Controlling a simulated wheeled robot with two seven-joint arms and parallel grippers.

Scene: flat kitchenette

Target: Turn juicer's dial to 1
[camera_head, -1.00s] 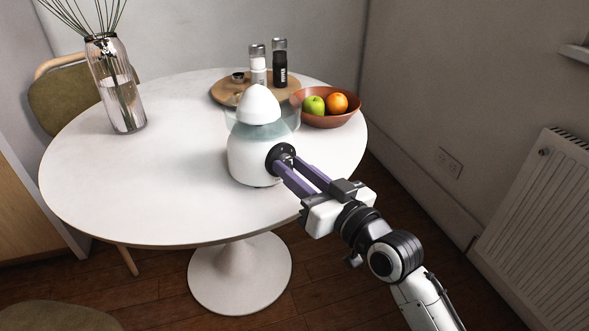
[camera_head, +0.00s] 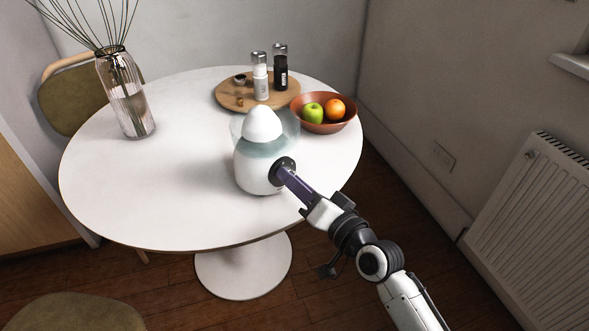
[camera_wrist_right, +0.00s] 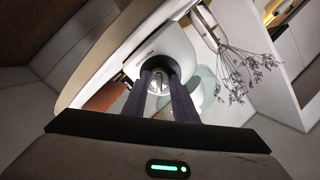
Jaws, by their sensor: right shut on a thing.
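The juicer (camera_head: 253,172) stands upright on the white round table, with a white cone on top and a clear bowl around it. Its round black dial (camera_head: 276,166) is on the side facing my right arm. My right gripper (camera_head: 286,175) is shut on the dial, its purple fingers nearly lined up one behind the other. In the right wrist view both fingers (camera_wrist_right: 160,90) reach to the dial's pale centre (camera_wrist_right: 157,82). The dial's marks are too small to read, so its setting cannot be told. My left gripper is not in view.
A wooden tray (camera_head: 229,98) with a white and a black shaker stands behind the juicer. A brown bowl (camera_head: 337,126) with an apple and an orange is at the right. A glass vase (camera_head: 125,95) stands at the left. The table's front left is clear.

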